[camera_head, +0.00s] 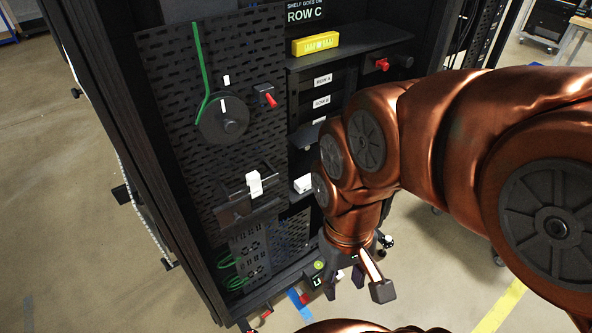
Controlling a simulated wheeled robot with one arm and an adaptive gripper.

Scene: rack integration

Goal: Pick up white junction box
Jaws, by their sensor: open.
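My gripper (357,287) hangs low in front of the rack's lower right part, pointing down with its fingers apart. I see nothing held between them. A small white block (254,184) sits on a dark bracket on the perforated panel, up and left of my gripper. Another white box-like piece (303,184) lies on a low shelf beside my arm, which may hide part of it. I cannot tell which of the two is the junction box. My gripper is apart from both.
The black rack (130,130) holds a dial with a green cable (203,75), a red switch (267,97), a yellow block (315,44) on the upper shelf and another red knob (382,64). A blue item (297,301) is at the rack's bottom edge. Open floor lies left.

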